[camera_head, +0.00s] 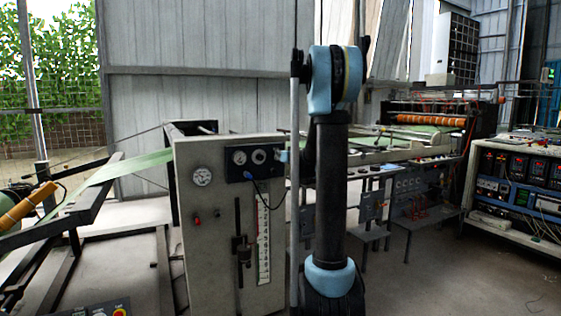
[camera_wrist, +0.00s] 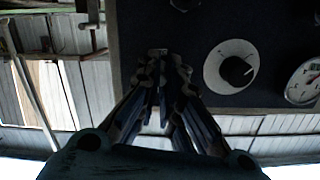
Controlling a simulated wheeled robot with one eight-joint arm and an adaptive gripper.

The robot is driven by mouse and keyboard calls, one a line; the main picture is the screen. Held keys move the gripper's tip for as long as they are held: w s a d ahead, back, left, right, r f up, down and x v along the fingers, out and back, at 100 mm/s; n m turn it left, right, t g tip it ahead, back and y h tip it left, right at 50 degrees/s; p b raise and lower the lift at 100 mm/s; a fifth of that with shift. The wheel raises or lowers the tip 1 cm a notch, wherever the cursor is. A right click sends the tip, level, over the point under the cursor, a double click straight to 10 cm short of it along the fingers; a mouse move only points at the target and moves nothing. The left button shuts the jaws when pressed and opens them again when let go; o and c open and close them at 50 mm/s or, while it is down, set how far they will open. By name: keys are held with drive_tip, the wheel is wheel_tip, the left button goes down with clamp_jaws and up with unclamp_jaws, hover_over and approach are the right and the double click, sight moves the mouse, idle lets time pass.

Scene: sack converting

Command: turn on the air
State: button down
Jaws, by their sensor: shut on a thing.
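A black panel (camera_head: 234,176) is on the upper front of a beige machine cabinet (camera_head: 205,245). It carries a round gauge (camera_head: 239,156) and a dial with a black knob (camera_head: 259,156). In the wrist view, which looks upside down, the knob dial (camera_wrist: 230,67) and the gauge (camera_wrist: 303,82) are right of my gripper (camera_wrist: 160,62). My gripper's fingers are closed together on a small fitting at the panel's edge. The fingertips mostly hide it, so its shape and setting cannot be told. In the head view my arm hides most of the gripper.
The cabinet also has another gauge (camera_head: 202,176), a red button (camera_head: 197,220) and a scale strip (camera_head: 264,245). A control rack (camera_head: 515,185) stands right. The floor at the front right is clear.

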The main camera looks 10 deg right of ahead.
drive_tip(key=shift+w+r+g+h, duration=0.15)
drive_tip(key=shift+r+g+h, duration=0.35)
drive_tip(key=shift+g, duration=0.6)
drive_tip(key=shift+w+r+g, duration=0.1)
drive_tip(key=shift+r+g, duration=0.05)
drive_tip(key=shift+g, duration=0.25)
drive_tip(key=c, duration=1.7)
unclamp_jaws()
drive_tip(key=shift+a, duration=0.1)
drive_tip(key=v, duration=1.1)
drive_tip(key=shift+s+r, duration=0.1)
drive_tip(key=shift+s, duration=0.3)
